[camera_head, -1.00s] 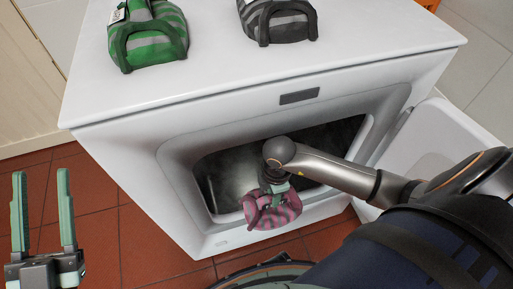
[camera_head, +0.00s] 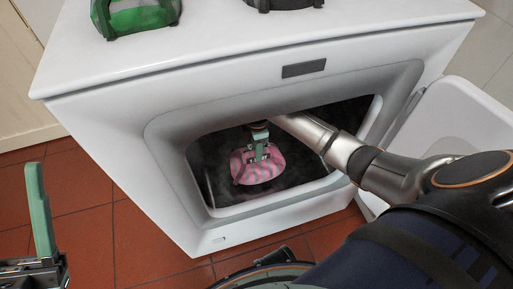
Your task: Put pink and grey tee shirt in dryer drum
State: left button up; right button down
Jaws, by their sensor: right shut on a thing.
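The pink and grey striped tee shirt (camera_head: 258,172) is a folded bundle inside the dark opening of the dryer drum (camera_head: 300,180). My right gripper (camera_head: 262,152) is shut on its top, and the arm reaches in through the doorway from the right. I cannot tell whether the shirt touches the drum floor. My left gripper (camera_head: 40,225) is at the lower left, over the floor and away from the dryer. One upright finger shows; its other finger is out of frame, so its opening is unclear.
The white dryer (camera_head: 120,130) has its door (camera_head: 460,110) open to the right. Red floor tiles (camera_head: 95,225) are bare at the lower left.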

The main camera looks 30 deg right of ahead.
notch_tip(320, 180, down, 4)
jog(key=shift+r+b, duration=0.2)
jog(key=shift+b, duration=0.55)
jog(key=shift+w+f, duration=0.1)
jog(key=shift+w, duration=0.15)
jog(key=c, duration=0.6)
grip_release()
notch_tip(320, 180, up, 7)
jog(key=p, duration=0.3)
jog(key=shift+f, duration=0.15)
jog(key=shift+r, duration=0.55)
